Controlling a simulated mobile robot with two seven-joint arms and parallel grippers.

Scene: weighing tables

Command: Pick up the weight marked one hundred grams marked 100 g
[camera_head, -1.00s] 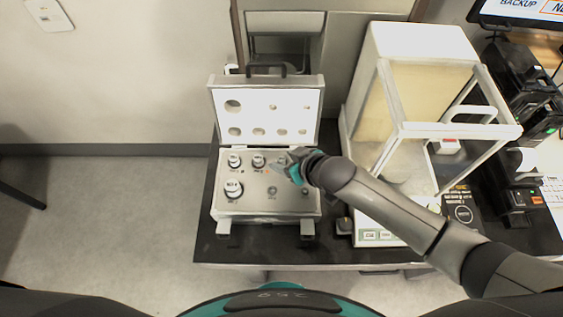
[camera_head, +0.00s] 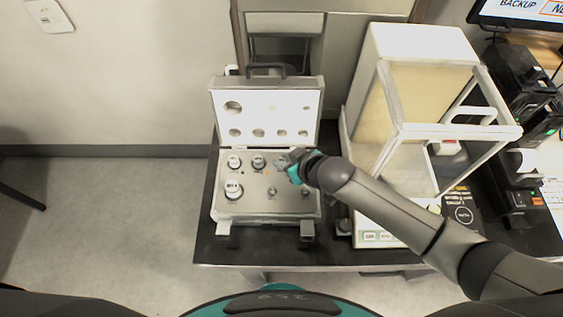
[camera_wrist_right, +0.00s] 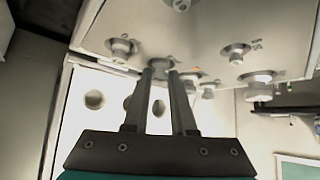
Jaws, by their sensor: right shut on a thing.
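An open metal weight case (camera_head: 290,214) holds several silvery knobbed weights, upright in its tray. Labels are too small to read, so I cannot tell which is marked 100 g. The largest weight (camera_head: 233,189) stands at the front left, and two others (camera_head: 234,162) (camera_head: 258,162) stand behind. My right gripper (camera_head: 286,160) is at the back right of the tray and hides what is beneath it. In the right wrist view, my right gripper's fingers (camera_wrist_right: 161,70) are shut on a small silvery weight (camera_wrist_right: 160,64), at or very near the tray surface. My left gripper is not in view.
The raised lid (camera_head: 265,95), with round holes in its white lining, stands close behind the gripper. A glass-walled balance (camera_head: 425,130) stands to the right under my right arm. Free dark table (camera_head: 208,240) shows around the case.

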